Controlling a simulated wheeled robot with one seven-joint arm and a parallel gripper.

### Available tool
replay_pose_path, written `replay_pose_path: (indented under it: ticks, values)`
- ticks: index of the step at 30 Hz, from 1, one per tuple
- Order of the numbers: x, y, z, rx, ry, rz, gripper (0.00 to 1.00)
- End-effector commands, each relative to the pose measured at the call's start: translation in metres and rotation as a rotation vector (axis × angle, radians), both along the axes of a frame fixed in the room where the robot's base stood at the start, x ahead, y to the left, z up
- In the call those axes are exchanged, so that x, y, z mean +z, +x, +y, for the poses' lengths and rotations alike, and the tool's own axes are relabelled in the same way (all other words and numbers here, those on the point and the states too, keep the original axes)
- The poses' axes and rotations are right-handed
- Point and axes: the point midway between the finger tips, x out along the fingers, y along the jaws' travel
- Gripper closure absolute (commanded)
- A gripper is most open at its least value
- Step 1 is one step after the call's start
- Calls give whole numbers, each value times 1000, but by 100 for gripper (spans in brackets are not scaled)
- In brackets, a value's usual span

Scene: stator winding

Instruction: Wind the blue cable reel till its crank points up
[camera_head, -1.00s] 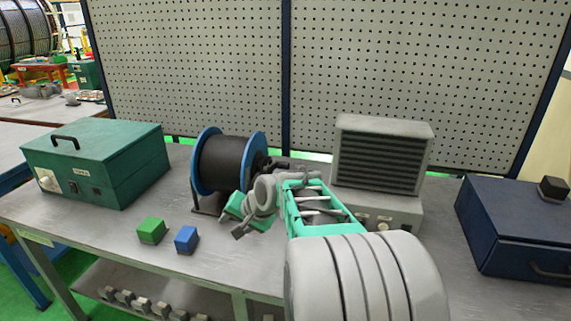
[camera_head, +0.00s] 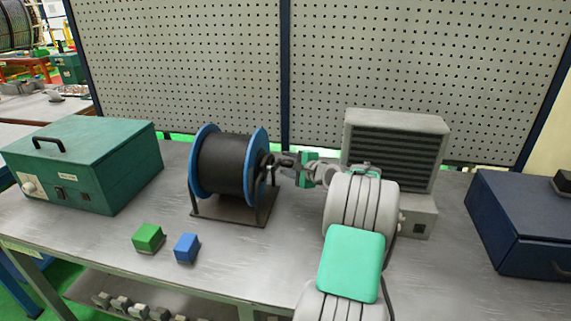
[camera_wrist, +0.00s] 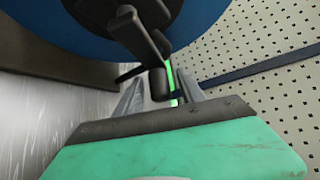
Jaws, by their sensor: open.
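The cable reel (camera_head: 227,163) stands on the bench, with blue flanges, a black wound drum and a dark stand. Its dark crank (camera_head: 267,160) is on the right side. In the wrist view the blue flange (camera_wrist: 70,28) fills the top, and the crank arm (camera_wrist: 136,30) runs down to a dark grip (camera_wrist: 158,84). My gripper (camera_head: 286,161) is just right of the crank. Its fingers are open, one on each side of the grip in the wrist view (camera_wrist: 160,92); contact is not clear. The crank's exact direction is hard to tell.
A green case (camera_head: 85,165) stands left of the reel. A green cube (camera_head: 148,238) and a blue cube (camera_head: 187,248) lie in front. A grey vented unit (camera_head: 395,155) stands close behind my arm. A dark blue box (camera_head: 525,225) is at right. A pegboard (camera_head: 400,60) closes the back.

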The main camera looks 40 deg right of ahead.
Motion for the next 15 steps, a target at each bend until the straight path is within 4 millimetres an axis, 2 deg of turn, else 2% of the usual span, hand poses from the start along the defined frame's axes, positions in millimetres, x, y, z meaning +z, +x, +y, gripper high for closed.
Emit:
replay_pose_path:
  ticks: [6,15]
  values:
    - [-1,2,1,1,-1,1,53]
    - [-1,2,1,2,0,2,77]
